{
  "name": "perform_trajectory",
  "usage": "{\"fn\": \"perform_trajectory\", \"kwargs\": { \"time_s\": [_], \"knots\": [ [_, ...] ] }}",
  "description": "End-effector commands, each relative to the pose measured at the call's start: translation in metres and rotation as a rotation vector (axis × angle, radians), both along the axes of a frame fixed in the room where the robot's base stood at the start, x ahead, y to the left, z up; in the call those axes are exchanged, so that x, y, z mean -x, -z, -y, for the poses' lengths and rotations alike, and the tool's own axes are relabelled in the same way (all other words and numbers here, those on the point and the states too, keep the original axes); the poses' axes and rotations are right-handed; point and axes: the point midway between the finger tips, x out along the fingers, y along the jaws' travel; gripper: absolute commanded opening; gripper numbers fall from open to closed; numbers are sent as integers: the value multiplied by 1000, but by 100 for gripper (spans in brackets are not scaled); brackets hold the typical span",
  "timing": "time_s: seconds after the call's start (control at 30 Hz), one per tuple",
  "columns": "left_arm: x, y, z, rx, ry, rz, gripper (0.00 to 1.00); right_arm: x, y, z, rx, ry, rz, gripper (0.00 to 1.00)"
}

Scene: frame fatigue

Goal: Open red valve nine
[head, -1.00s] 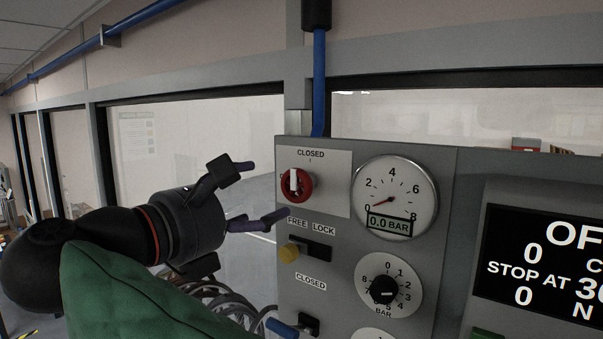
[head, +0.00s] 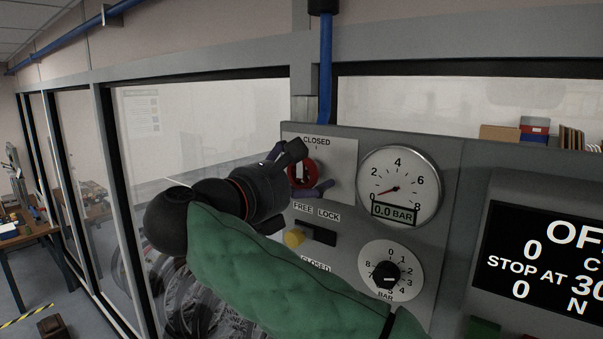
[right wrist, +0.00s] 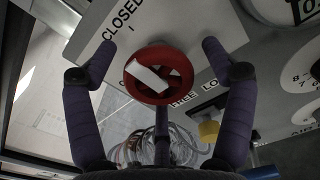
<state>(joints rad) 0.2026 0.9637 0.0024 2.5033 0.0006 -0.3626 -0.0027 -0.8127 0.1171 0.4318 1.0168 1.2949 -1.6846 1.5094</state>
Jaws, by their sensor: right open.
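The red valve (head: 312,172) is a round red knob with a white bar, on a pale plate marked CLOSED on the grey panel. My right gripper (head: 305,168) is open in front of it, and its hand partly hides the valve in the head view. In the right wrist view the red valve (right wrist: 158,74) lies between the two spread purple fingers of my right gripper (right wrist: 160,65), with a gap at each side. The white bar is tilted there, and a number nine is not readable. My left gripper is not in view.
A gauge (head: 398,188) reading 0.0 BAR is right of the valve. Below are a yellow knob (head: 293,238) at a FREE/LOCK slot and a black BAR dial (head: 386,275). A display (head: 545,255) is at the right. Window frames run behind, with a workbench (head: 30,232) at far left.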

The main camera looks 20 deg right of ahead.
Motion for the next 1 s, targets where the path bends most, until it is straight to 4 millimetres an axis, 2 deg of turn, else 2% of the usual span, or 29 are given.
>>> {"fn": "perform_trajectory", "kwargs": {
  "time_s": [0.07,0.27,0.3,0.67,1.0],
  "knots": [
    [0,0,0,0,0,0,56,0,0,0,0,0,0,83],
    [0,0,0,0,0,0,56,0,0,0,1,0,-1,30],
    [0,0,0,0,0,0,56,0,0,0,1,0,-1,27],
    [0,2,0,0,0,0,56,0,2,-1,22,1,-31,27],
    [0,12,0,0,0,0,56,0,3,-1,156,0,-203,27]
  ]
}}
